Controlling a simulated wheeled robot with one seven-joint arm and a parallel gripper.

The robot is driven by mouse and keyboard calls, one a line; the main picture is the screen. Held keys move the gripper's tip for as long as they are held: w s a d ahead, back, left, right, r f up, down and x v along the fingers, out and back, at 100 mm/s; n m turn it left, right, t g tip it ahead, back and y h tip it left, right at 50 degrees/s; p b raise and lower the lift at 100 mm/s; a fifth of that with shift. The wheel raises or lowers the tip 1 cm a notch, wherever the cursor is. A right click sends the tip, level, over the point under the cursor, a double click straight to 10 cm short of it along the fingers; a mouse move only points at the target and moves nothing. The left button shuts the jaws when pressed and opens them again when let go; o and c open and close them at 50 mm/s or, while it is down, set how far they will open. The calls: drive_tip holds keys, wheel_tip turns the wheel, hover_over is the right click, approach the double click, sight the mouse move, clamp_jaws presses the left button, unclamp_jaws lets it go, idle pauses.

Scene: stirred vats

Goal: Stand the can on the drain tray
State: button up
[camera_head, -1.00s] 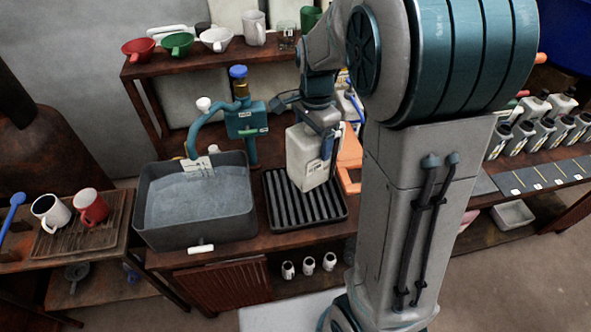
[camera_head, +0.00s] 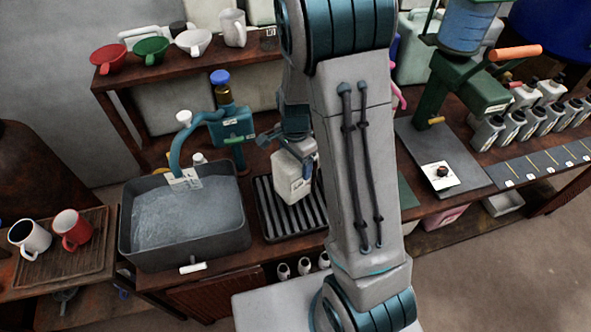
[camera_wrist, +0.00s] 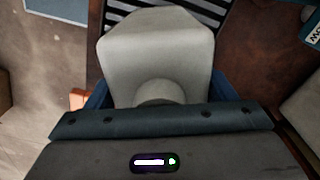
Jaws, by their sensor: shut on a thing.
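I cannot tell whether the can's base touches the tray. My arm hides the area just right of the tray.
A grey basin of water (camera_head: 245,232) is left of the tray, with a teal tap unit (camera_head: 232,125) behind. A shelf (camera_head: 185,68) with funnels and a jug stands at the back. A green dispensing machine (camera_head: 450,90) and several small bottles are at right.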

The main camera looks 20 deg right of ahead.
drive_tip(key=shift+f, duration=2.45)
drive_tip(key=shift+f, duration=0.15)
drive_tip(key=o, duration=1.3)
